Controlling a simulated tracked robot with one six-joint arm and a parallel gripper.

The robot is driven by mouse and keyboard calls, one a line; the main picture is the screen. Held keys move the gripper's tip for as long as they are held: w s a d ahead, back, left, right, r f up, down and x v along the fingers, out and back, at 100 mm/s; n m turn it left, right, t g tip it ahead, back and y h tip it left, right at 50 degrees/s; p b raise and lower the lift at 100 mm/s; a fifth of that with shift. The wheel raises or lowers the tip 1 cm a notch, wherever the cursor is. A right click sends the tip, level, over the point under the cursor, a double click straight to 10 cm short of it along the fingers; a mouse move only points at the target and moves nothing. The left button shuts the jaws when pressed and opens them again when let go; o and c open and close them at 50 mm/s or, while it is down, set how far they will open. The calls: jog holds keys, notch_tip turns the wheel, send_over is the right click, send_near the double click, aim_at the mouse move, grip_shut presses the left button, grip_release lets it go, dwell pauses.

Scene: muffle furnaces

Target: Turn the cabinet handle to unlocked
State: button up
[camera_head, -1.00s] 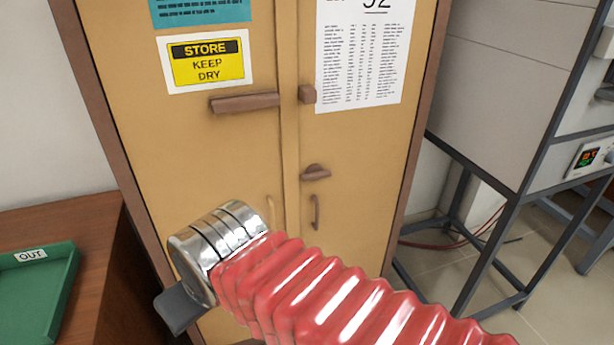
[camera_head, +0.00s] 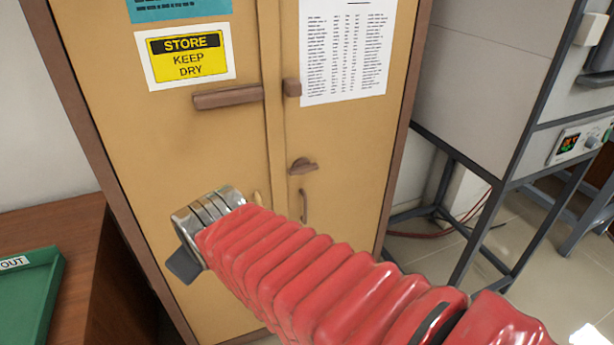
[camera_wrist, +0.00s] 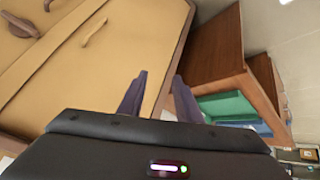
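The tan cabinet (camera_head: 222,139) has two doors in a brown frame. A long brown bar handle (camera_head: 228,97) lies level on the left door, its right end short of a small brown block (camera_head: 291,87) on the right door. A half-round brown turn piece (camera_head: 303,166) sits below the block, above a slim pull (camera_head: 303,205). My gripper (camera_wrist: 158,92) is open and empty in the wrist view, fingers apart near the cabinet's edge.
A brown wooden table (camera_head: 60,215) with a green tray (camera_head: 38,290) marked OUT stands at the left. A grey furnace (camera_head: 480,85) on a dark metal frame stands at the right. In the wrist view, the table (camera_wrist: 214,47) is beside the fingers.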

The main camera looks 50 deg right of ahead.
jog(key=w+d+f+n+t+h, duration=0.1)
jog(key=w+d+h, duration=0.15)
jog(key=d, duration=0.35)
jog(key=w+d+f+n+t+h, duration=0.1)
jog(key=w+d, duration=0.2)
jog(key=d, duration=0.4)
jog(key=n+t+h, duration=0.4)
jog(key=n+t, duration=0.2)
jog(key=n, duration=0.3)
send_near(305, 172)
jog(key=v, duration=0.5)
jog(key=shift+s+r, duration=0.1)
jog(key=shift+s, duration=0.2)
jog(key=shift+y, duration=0.25)
jog(key=x, duration=1.3)
jog(key=shift+w+d+r, duration=0.1)
jog(key=shift+w+d, duration=0.05)
jog(key=shift+w, duration=0.2)
jog(key=shift+c, duration=0.2)
